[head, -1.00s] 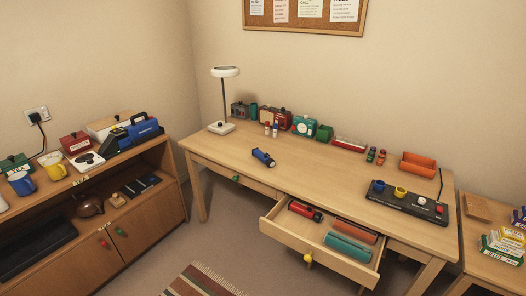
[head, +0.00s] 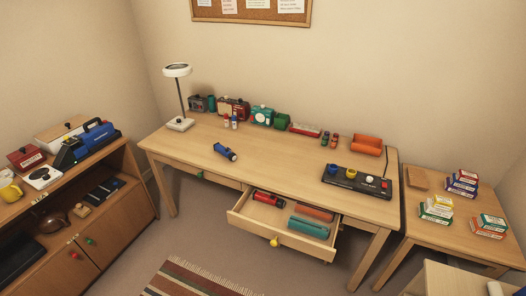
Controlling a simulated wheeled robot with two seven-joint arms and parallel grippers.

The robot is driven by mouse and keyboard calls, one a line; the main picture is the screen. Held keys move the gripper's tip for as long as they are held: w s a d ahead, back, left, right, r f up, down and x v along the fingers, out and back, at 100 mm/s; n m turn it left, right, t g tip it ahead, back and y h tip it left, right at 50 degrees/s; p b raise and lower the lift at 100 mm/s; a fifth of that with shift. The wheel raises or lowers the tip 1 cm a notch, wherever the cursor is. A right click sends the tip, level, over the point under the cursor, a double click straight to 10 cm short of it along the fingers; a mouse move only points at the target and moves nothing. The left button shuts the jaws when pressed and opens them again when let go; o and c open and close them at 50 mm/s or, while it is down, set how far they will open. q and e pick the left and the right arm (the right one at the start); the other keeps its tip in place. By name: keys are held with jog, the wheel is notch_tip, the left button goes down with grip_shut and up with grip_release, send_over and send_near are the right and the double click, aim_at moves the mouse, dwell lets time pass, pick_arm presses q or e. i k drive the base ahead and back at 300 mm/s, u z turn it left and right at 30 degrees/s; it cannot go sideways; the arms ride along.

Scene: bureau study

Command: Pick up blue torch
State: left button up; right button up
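The blue torch (head: 225,152) lies on its side on the desk top (head: 270,160), left of the middle, with clear wood around it. It is blue with a dark end. Neither of my grippers shows in the head view.
An open drawer (head: 283,238) juts from the desk front, holding a red-and-black torch (head: 268,199) and teal and orange cylinders. A black panel with knobs (head: 356,182) sits at the desk's right. A lamp (head: 180,124) stands back left. A side table (head: 450,237) with boxes is right.

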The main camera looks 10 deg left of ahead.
aim_at(232, 156)
jog(key=z, duration=0.85)
jog(key=i, duration=1.6)
jog(key=u, duration=0.8)
